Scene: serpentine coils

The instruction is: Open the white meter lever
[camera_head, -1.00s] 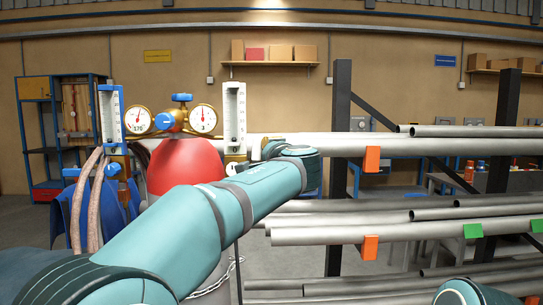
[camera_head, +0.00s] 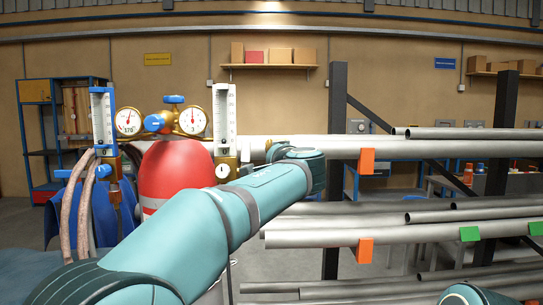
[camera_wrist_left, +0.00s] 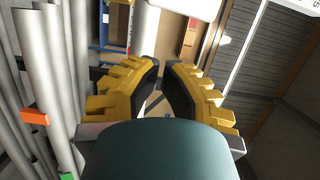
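The white meter (camera_head: 225,112) stands upright right of the gauges in the head view. A brass fitting with a round white knob (camera_head: 222,171) is at its foot; I cannot make out the lever's position. My left arm (camera_head: 255,195) reaches up from the lower left, its wrist right of the meter. In the head view its gripper is mostly hidden behind the wrist. In the left wrist view my left gripper (camera_wrist_left: 161,68) has yellow fingers apart, with nothing visible between them. A pale, blurred shape (camera_wrist_left: 188,7) lies beyond the tips. My right gripper is out of view.
Two round gauges (camera_head: 128,121) and a blue-framed meter (camera_head: 102,119) stand left of the white meter, above a red tank (camera_head: 175,178). Long grey pipes (camera_head: 390,145) on a dark rack (camera_head: 337,110) extend right. My right arm shows at the lower right.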

